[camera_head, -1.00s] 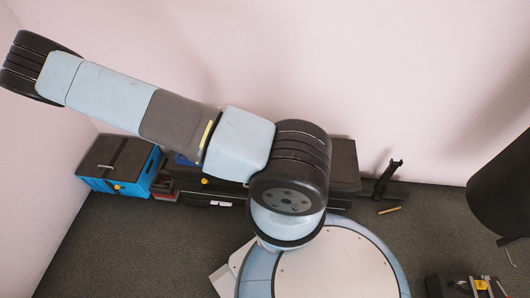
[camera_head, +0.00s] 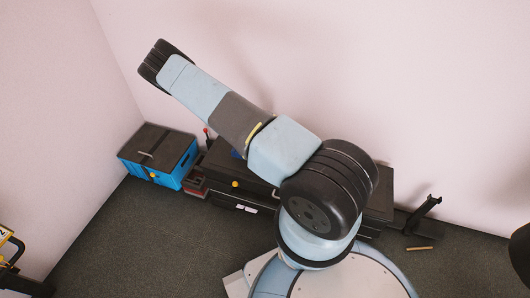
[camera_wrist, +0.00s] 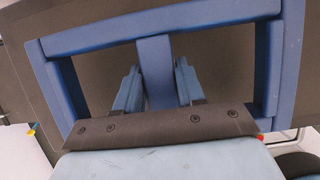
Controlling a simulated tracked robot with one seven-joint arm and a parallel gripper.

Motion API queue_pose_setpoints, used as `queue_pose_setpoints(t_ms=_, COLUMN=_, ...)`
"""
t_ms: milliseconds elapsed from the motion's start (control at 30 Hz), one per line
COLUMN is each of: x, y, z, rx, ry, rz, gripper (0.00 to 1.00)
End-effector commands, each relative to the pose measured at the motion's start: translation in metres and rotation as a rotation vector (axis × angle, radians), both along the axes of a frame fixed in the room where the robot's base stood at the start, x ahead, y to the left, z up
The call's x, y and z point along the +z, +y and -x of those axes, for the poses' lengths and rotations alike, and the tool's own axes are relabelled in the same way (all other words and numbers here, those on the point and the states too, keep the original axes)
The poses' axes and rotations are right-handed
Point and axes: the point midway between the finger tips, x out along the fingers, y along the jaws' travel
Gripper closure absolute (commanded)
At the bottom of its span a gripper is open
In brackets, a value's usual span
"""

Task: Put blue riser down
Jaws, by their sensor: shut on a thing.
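The blue riser fills the upper part of the wrist view as a blue rectangular frame (camera_wrist: 85,37) with a short bar in its middle. My gripper (camera_wrist: 157,72) has one finger on each side of that middle bar and is shut on it. The riser looks slightly tilted in the wrist view. A dark brown-grey surface shows behind its openings; I cannot tell whether the riser touches it.
A blue crate with a dark lid (camera_head: 187,157) stands on the floor by the left wall corner. Black cases (camera_head: 228,190) lie along the back wall behind my arm. A black stand (camera_head: 424,212) is at the right. Open carpet (camera_head: 150,240) lies at the front left.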

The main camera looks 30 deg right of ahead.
Motion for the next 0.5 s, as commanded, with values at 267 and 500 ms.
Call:
queue_pose_setpoints(t_ms=267, x=-0.015, y=-0.008, z=-0.004, rx=0.0, ry=0.001, rz=0.001, gripper=1.0)
queue_pose_setpoints(t_ms=500, x=-0.039, y=-0.008, z=-0.004, rx=-0.001, ry=0.0, rz=0.001, gripper=1.0)
